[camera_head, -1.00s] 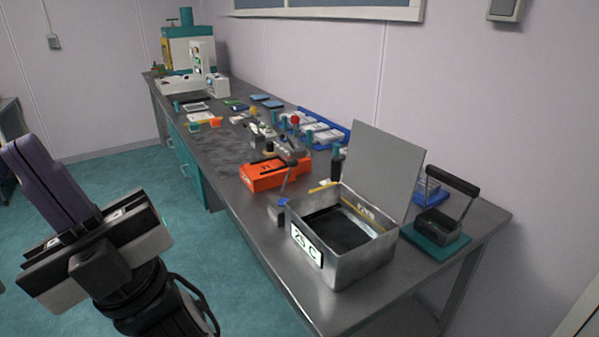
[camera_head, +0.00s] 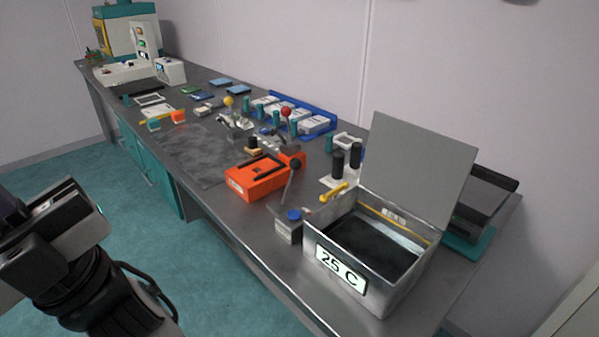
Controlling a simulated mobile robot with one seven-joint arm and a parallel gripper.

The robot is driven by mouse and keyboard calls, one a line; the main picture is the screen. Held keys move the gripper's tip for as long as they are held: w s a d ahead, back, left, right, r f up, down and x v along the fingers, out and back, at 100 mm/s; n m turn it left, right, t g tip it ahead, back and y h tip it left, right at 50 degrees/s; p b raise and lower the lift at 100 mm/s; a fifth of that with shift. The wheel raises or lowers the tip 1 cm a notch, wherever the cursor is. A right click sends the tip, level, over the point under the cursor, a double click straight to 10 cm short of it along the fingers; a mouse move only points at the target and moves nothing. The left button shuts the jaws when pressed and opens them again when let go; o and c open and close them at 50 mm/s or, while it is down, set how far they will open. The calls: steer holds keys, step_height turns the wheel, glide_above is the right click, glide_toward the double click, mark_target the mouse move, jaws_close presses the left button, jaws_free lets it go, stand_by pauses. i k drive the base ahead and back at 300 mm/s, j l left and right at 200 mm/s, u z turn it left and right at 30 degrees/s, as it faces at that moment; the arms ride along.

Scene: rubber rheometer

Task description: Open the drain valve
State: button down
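An open metal water bath (camera_head: 395,290) labelled 25 C stands at the near right of the bench, its grey lid (camera_head: 415,175) raised. A yellow lever (camera_head: 334,192) shows by the bath's back-left corner. It looks like the drain valve handle, but its fitting is too small to make out. My gripper (camera_head: 12,212) is at the lower left, over the floor and well apart from the bath. Its fingers are dark and partly cut off by the picture edge, so their opening cannot be told.
A blue-capped container (camera_head: 289,226) stands just left of the bath. An orange box (camera_head: 262,177) with a dark lever is behind it. Black-handled equipment (camera_head: 485,205) on a teal base is right of the bath. The floor (camera_head: 215,265) left of the bench is clear.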

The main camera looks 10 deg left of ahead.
mark_target(344, 185)
steer(key=i+j, duration=0.1)
steer(key=j, duration=0.25)
steer(key=i+j, duration=0.1)
steer(key=j, duration=0.2)
steer(key=i+j, duration=0.1)
steer(key=j, duration=0.25)
steer(key=i+j, duration=0.1)
steer(key=j, duration=0.2)
steer(key=i, duration=0.5)
